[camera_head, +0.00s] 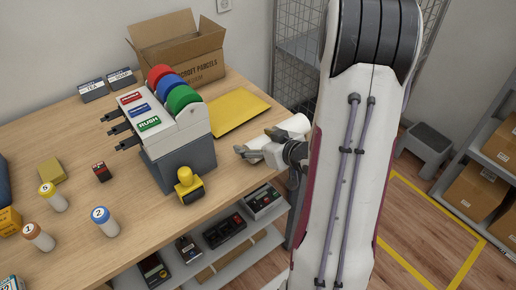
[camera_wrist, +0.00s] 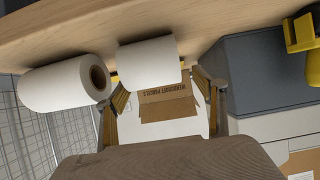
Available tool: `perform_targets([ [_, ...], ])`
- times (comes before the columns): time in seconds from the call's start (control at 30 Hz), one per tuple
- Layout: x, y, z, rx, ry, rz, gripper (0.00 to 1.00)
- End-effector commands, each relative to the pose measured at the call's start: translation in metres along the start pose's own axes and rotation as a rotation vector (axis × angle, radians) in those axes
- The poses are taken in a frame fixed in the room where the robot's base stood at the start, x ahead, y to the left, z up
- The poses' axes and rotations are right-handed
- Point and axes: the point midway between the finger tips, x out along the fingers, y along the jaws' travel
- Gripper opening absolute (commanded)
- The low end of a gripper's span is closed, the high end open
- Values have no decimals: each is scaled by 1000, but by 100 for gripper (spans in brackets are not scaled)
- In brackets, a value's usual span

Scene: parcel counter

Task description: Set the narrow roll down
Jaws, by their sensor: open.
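In the wrist view, which is upside down, two white paper rolls are at the counter (camera_wrist: 225,22). The shorter one, the narrow roll (camera_wrist: 148,62), is against the counter between the spread fingers of my gripper (camera_wrist: 160,80). I cannot tell whether the fingers touch it. The longer roll (camera_wrist: 55,88) lies to its left with its core hole showing. In the head view my gripper (camera_head: 257,141) is open low over the counter's right edge. A white roll (camera_head: 292,124) lies just behind it there; the arm partly hides this area.
A label dispenser (camera_head: 170,135) with coloured reels stands left of my gripper, with a yellow stamp (camera_head: 188,186) in front. A yellow envelope (camera_head: 236,110) and an open carton (camera_head: 180,52) lie behind. Shelves with devices (camera_head: 225,231) are below the edge. Bare counter (camera_head: 130,185) shows at left.

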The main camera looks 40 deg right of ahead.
Motion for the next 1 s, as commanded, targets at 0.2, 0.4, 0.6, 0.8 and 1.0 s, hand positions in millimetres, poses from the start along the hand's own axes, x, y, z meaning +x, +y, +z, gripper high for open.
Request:
perform_targets([
  [0.2, 14, 3, 5, 0, -1, -1, 69],
  [0.4, 30, 6, 10, 1, -1, -1, 69],
  [0.6, 46, 6, 9, 0, 0, -1, 69],
  [0.8, 49, 6, 9, 0, 0, 0, 69],
  [1.0, 49, 6, 9, 0, 0, 0, 69],
])
